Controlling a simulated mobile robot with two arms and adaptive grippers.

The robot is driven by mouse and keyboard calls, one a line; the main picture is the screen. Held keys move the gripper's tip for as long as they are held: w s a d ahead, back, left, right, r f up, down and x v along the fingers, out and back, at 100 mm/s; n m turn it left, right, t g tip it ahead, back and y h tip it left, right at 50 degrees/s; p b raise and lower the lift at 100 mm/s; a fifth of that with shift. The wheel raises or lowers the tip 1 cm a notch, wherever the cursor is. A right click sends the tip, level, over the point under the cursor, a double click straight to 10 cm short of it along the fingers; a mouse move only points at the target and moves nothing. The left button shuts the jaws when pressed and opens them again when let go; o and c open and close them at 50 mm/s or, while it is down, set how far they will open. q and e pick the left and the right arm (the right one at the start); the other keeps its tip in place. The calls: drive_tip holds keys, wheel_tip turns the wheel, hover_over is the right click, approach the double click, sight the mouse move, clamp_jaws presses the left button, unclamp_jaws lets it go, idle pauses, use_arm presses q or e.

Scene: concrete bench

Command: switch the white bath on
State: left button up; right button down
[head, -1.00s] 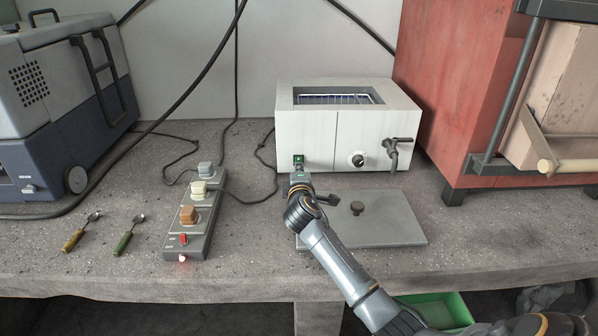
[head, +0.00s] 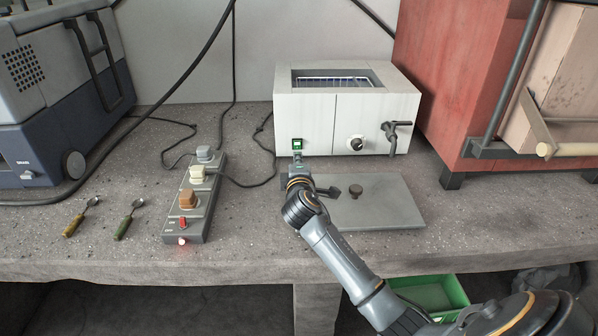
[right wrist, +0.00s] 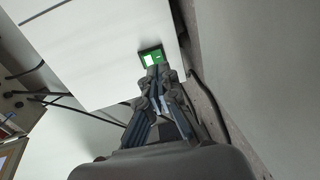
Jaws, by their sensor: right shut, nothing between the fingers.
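The white bath (head: 315,125) stands at the back middle of the bench, with an open top showing a wire rack. Its green switch (head: 297,144) is low on the left of the front face and looks lit. A black dial and a grey tap sit to its right. My right gripper (head: 297,160) is shut and empty, just in front of and below the switch. In the right wrist view the fingertips (right wrist: 157,70) are close to the green switch (right wrist: 151,57); whether they touch it I cannot tell. My left gripper is not in view.
A grey lid (head: 375,205) with a dark knob lies in front of the bath. A power strip (head: 195,200) with plugs and a glowing red light lies left of my right arm. Two spoons (head: 130,220) lie further left. A red cabinet (head: 450,80) stands right.

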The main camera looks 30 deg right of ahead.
drive_tip(key=v, duration=0.7)
drive_tip(key=shift+s+a, duration=0.2)
drive_tip(key=shift+s, duration=0.15)
